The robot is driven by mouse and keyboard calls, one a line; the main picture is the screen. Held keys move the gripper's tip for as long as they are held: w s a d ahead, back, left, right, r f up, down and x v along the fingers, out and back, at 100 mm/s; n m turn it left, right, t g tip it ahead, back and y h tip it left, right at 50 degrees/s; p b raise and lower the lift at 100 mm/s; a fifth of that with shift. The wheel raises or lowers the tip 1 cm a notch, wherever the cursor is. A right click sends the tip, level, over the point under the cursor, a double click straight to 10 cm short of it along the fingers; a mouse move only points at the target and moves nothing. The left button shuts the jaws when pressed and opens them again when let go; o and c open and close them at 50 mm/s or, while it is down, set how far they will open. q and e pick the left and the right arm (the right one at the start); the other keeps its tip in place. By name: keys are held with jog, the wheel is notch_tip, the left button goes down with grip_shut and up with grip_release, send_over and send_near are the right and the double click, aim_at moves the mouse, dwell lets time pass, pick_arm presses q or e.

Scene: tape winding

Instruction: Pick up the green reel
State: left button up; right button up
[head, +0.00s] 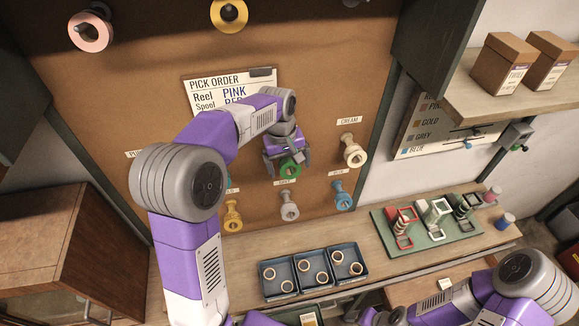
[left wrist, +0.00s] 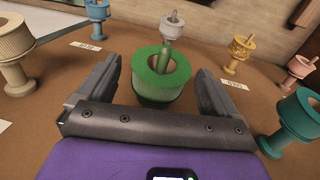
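The green reel (head: 290,170) hangs on a peg of the brown pegboard in the head view, partly hidden by my left gripper. In the left wrist view the green reel (left wrist: 161,72) sits on its peg between the two fingers. My left gripper (left wrist: 160,85) is open around it, with a gap visible on both sides. In the head view my left gripper (head: 287,158) is right at the reel. My right arm shows at the lower right, but its fingers cannot be made out.
Neighbouring reels are cream (head: 353,152), blue (head: 342,197), grey (head: 289,207) and yellow (head: 232,216). A pick order card (head: 205,84) is above. Dark trays (head: 282,292) with small rings and a green fixture board (head: 388,238) lie on the bench below.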

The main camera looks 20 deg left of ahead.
pick_arm(q)
jog(key=c, duration=1.1)
jog(key=shift+w, duration=0.1)
jog(key=shift+r, duration=0.55)
jog(key=shift+s+d+r, duration=0.15)
jog(key=shift+s+r, duration=0.05)
jog(key=shift+r, duration=0.05)
jog(key=shift+s+d+b, duration=0.8)
jog(key=shift+s+d, duration=0.95)
jog(key=shift+s, duration=0.6)
jog(key=shift+s+d+b, duration=0.75)
jog(key=shift+s+d, duration=1.05)
jog(key=shift+s, duration=0.55)
jog(key=shift+s+d+b, duration=0.8)
jog(key=shift+s+d, duration=0.95)
jog(key=shift+s, duration=0.6)
